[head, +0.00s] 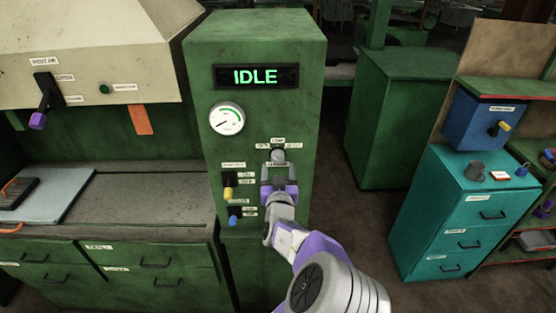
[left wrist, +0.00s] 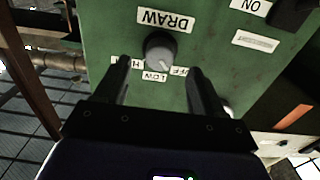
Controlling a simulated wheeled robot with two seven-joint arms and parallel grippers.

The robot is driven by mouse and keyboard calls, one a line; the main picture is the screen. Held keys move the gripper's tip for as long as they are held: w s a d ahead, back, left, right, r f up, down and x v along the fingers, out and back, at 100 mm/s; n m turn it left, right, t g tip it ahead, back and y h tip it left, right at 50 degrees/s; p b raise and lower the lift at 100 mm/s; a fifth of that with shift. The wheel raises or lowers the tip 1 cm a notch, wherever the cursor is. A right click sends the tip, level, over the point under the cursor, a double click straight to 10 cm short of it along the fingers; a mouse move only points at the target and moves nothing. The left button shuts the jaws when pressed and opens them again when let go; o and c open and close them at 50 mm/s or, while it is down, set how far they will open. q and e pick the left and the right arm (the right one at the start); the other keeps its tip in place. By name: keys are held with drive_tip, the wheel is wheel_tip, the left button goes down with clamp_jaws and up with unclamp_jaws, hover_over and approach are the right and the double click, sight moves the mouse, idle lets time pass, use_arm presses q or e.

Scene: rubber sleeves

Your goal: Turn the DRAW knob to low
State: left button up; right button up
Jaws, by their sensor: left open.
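The DRAW knob (head: 278,156) is a small grey dial on the front of the green machine cabinet (head: 195,65). In the left wrist view the knob (left wrist: 160,50) appears upside down, with the DRAW label above it and HI, LOW and OFF labels around its lower side. A pale mark on its face seems to point to the lower right, toward the OFF side. My left gripper (head: 278,170) is open just in front of and below the knob. Its fingers (left wrist: 160,72) straddle the knob's line without visibly gripping it. My right gripper is not in view.
The display (head: 256,77) reads IDLE, above a round gauge (head: 227,118). A yellow switch (head: 228,192) and a blue switch (head: 234,220) sit left of my gripper. A hood with a purple-tipped lever (head: 38,120) is further left, and a teal drawer cabinet (head: 436,209) stands right.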

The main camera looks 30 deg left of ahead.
sight(277, 161)
use_arm(q)
drive_tip(key=shift+x, duration=2.6)
drive_tip(key=shift+d, duration=0.1)
drive_tip(key=c, duration=1.1)
drive_tip(key=shift+o, duration=0.2)
drive_tip(key=shift+m, duration=0.4)
drive_tip(key=m, duration=0.3)
drive_tip(key=shift+m+p, duration=0.3)
drive_tip(key=m, duration=0.4)
drive_tip(key=shift+m, duration=0.4)
